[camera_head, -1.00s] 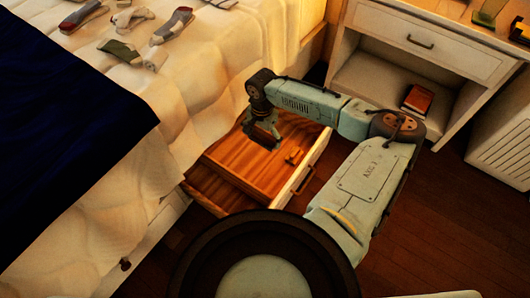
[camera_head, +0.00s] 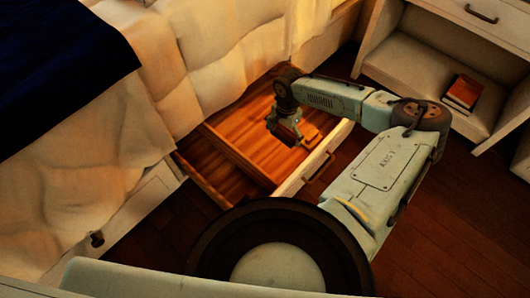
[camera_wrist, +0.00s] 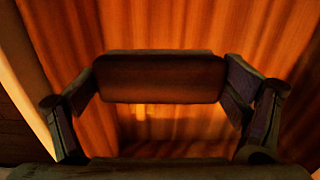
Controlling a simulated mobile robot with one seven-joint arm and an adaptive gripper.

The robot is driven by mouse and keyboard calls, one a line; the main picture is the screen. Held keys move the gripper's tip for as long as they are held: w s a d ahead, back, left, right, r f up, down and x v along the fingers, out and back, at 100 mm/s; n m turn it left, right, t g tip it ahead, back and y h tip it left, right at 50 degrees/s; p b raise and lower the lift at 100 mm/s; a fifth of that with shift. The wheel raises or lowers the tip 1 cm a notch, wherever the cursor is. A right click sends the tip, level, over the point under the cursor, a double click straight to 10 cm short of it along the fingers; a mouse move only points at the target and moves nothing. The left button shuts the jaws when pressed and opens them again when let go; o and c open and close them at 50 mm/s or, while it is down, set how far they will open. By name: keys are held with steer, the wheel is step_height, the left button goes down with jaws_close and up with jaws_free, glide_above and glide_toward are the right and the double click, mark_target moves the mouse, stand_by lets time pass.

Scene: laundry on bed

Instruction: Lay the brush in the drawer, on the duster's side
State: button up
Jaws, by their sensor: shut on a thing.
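The open wooden drawer (camera_head: 216,182) juts from under the bed, with a divider (camera_head: 237,154) splitting it into two compartments. My gripper (camera_head: 286,135) is low over the far, right-hand compartment, close to the drawer's front panel. It is shut on a dark brown block-like thing, which I take as the brush (camera_wrist: 160,78); in the wrist view it spans the space between the fingers. A small orange-brown wooden thing (camera_head: 310,134), perhaps the duster, lies in that same compartment just right of my gripper. Whether the brush touches the drawer floor I cannot tell.
The white front panel (camera_head: 318,158) of the drawer stands beside my gripper. The bed (camera_head: 190,60) is behind and left. A nightstand (camera_head: 405,72) with a red-brown book (camera_head: 463,92) is at the right. The near, left-hand compartment looks empty.

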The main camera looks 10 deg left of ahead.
mark_target(282, 156)
step_height(282, 156, down, 13)
steer(key=b, duration=0.4)
steer(key=shift+f, duration=0.15)
steer(key=o, duration=0.8)
steer(key=shift+f, duration=0.15)
steer(key=shift+o, duration=1.2)
step_height(282, 156, up, 12)
steer(key=p, duration=0.3)
steer(key=shift+r, duration=0.25)
